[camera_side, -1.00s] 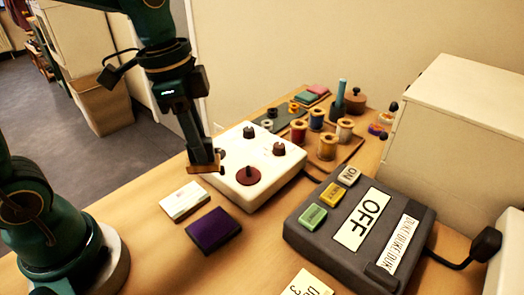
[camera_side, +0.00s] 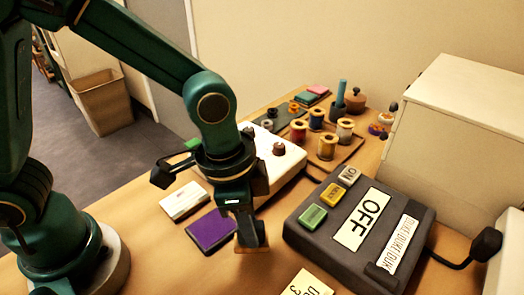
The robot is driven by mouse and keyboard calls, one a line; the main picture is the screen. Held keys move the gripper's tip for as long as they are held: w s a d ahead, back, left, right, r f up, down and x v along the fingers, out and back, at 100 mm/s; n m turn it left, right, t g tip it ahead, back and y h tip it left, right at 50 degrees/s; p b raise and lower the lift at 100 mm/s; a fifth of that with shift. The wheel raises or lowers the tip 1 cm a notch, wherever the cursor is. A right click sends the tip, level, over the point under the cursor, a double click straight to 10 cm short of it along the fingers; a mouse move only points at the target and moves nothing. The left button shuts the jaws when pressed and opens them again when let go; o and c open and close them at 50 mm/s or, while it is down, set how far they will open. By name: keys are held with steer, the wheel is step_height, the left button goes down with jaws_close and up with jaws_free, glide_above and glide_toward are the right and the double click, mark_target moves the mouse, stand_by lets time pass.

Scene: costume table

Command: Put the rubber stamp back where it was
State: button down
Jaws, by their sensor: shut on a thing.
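My gripper (camera_side: 250,236) points down just right of the purple pad (camera_side: 213,230). It is shut on the rubber stamp, whose brown lower edge (camera_side: 252,248) shows beneath the fingers. The fingers hide most of the stamp. The stamp is at or just above the wooden table; I cannot tell whether it touches. The purple pad lies flat, with a white block (camera_side: 184,201) behind it to the left.
A dark grey box (camera_side: 325,238) with an OFF label and several coloured buttons stands close right of my gripper. A white box with dark knobs (camera_side: 290,160) is partly hidden behind my arm. Thread spools (camera_side: 327,146) stand farther back. A numbered card (camera_side: 305,285) lies in front.

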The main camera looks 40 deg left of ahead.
steer(key=shift+f, duration=1.3)
steer(key=shift+f, duration=0.15)
steer(key=c, duration=0.7)
jaws_free()
steer(key=shift+c, duration=0.2)
steer(key=r, duration=0.7)
steer(key=s+a+r, duration=0.1)
steer(key=r, duration=0.3)
steer(key=shift+s+a+r, duration=0.1)
steer(key=s+a+r+n+t+y, duration=0.1)
steer(key=s+a+n+t, duration=0.3)
steer(key=a+n, duration=0.5)
steer(key=shift+s+a+r, duration=0.35)
steer(key=shift+s+a, duration=0.15)
steer(key=shift+a, duration=1.25)
